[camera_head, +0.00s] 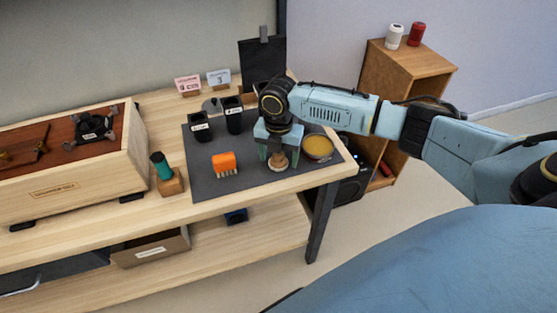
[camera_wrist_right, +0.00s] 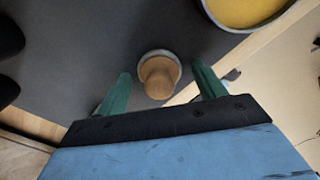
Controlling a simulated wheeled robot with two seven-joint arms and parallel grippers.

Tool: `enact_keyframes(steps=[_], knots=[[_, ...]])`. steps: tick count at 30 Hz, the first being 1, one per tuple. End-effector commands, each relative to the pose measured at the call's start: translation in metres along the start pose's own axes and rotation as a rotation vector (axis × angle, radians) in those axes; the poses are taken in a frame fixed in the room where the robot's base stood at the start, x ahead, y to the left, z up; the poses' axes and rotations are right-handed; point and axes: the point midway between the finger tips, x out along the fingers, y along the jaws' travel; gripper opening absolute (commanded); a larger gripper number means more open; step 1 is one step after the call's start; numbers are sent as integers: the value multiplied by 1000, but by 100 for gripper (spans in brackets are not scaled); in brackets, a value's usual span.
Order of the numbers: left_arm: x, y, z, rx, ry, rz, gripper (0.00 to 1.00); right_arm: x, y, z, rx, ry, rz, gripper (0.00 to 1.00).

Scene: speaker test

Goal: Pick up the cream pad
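A small round wooden knob on a pale, grey-rimmed base (camera_head: 278,162) stands on the dark grey mat near its front edge; it looks like the cream pad. My right gripper (camera_head: 279,154) is directly over it, pointing down, with its green fingers apart. In the right wrist view, the cream pad (camera_wrist_right: 159,76) lies in line with the gap between the open fingers (camera_wrist_right: 160,88), and clear space shows on both sides of it. I cannot tell how far down the fingers reach beside it. My left gripper is not in view.
A round dish of yellow stuff (camera_head: 318,147) stands close by on the right. An orange brush (camera_head: 224,162) is to the left, with black cups (camera_head: 234,121) behind. A green-topped item on a wooden block (camera_head: 163,168) and a wooden case (camera_head: 85,180) stand further left.

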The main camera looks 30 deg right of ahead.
Motion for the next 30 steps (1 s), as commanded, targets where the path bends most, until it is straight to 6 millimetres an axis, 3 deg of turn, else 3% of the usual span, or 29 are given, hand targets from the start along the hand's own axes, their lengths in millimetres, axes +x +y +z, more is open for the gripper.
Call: enact_keyframes(steps=[1,9,20,30], knots=[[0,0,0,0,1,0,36,0,0,0,0,0,0,62],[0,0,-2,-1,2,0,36,0,0,0,0,0,0,27],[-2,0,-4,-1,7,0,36,-9,1,1,0,-1,2,27],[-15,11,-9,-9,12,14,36,-74,1,1,0,-2,4,27]])
